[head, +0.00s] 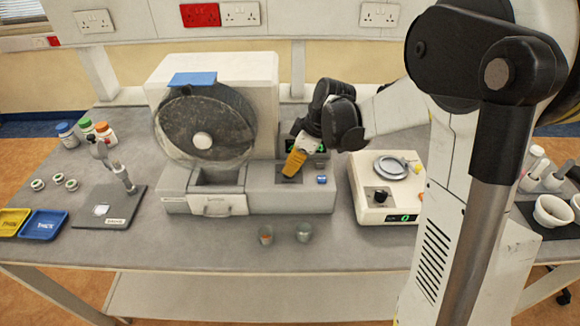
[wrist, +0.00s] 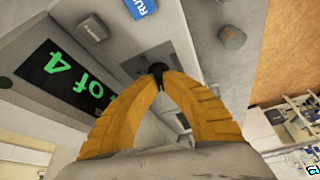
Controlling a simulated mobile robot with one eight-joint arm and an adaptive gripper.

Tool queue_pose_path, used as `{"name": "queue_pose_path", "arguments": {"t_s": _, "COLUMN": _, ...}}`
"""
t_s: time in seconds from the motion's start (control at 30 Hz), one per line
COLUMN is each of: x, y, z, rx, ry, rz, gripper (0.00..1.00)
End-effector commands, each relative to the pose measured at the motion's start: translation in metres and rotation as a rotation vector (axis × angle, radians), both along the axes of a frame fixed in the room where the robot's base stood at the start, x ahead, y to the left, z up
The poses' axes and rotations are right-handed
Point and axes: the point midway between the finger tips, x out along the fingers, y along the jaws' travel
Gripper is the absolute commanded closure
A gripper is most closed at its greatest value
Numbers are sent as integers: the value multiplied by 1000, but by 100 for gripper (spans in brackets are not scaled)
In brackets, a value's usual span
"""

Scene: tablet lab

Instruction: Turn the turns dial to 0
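The turns dial is a small black knob (wrist: 158,69) on the front panel of the grey drum machine (head: 250,199). In the wrist view the orange fingertips of my gripper (wrist: 158,77) close together around this knob, touching it from both sides. In the head view my gripper (head: 292,165) points down at the panel and hides the knob. The dial's pointer and markings cannot be made out.
A blue button (head: 321,180) sits right of my gripper. The large round drum (head: 205,127) stands to its left. A white balance (head: 372,207) with its own black knob (head: 382,195) and a display reading 0 stands to the right.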

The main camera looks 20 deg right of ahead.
Motion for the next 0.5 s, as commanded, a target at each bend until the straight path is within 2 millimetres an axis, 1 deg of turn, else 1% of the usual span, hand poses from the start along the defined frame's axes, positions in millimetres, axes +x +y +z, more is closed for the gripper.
{"name": "queue_pose_path", "arguments": {"t_s": 0.27, "x": 0, "y": 0, "z": 0, "rx": -1, "ry": 1, "rz": 0, "gripper": 100}}
{"name": "queue_pose_path", "arguments": {"t_s": 0.3, "x": 0, "y": 0, "z": 0, "rx": -1, "ry": 1, "rz": 0, "gripper": 83}}
{"name": "queue_pose_path", "arguments": {"t_s": 0.33, "x": 0, "y": 0, "z": 0, "rx": -1, "ry": 1, "rz": 0, "gripper": 74}}
{"name": "queue_pose_path", "arguments": {"t_s": 0.37, "x": 0, "y": 0, "z": 0, "rx": -1, "ry": 1, "rz": 0, "gripper": 68}}
{"name": "queue_pose_path", "arguments": {"t_s": 0.5, "x": 0, "y": 0, "z": 0, "rx": -1, "ry": 1, "rz": -1, "gripper": 68}}
